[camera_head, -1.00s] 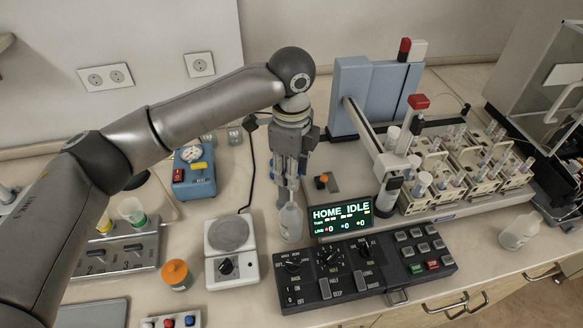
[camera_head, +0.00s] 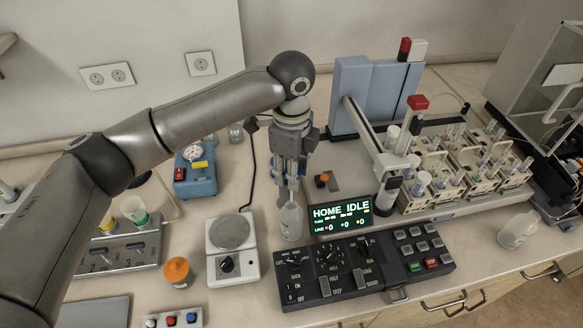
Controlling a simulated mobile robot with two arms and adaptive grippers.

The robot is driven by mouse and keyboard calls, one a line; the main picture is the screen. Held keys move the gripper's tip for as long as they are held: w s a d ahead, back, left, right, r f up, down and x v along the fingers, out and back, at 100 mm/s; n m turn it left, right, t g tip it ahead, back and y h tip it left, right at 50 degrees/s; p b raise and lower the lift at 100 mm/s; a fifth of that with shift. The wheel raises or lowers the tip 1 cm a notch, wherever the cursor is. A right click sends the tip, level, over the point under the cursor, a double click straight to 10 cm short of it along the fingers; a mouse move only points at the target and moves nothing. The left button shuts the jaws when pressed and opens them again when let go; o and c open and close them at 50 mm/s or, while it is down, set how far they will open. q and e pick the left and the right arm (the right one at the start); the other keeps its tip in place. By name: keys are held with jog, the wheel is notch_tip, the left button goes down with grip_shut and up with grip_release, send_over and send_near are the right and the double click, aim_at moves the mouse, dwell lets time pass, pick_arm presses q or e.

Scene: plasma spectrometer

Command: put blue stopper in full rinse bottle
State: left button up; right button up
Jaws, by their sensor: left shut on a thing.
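The gripper is shut at the bottle's neck. Whatever is between its fingers is too small to make out, and I cannot tell if it is a blue stopper. My right gripper is not in view.
Racks of tubes (camera_head: 464,168) fill the right side. An orange-capped jar (camera_head: 178,272) stands at left.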

aim_at(292, 202)
pick_arm(q)
jog(key=shift+f+b, duration=0.4)
jog(key=shift+f, duration=1.25)
jog(key=shift+f+b, duration=0.55)
jog(key=shift+f, duration=1.4)
jog(key=shift+f+b, duration=0.55)
jog(key=shift+f, duration=1.25)
jog(key=o, duration=1.1)
jog(key=shift+c, duration=0.2)
notch_tip(292, 202, up, 12)
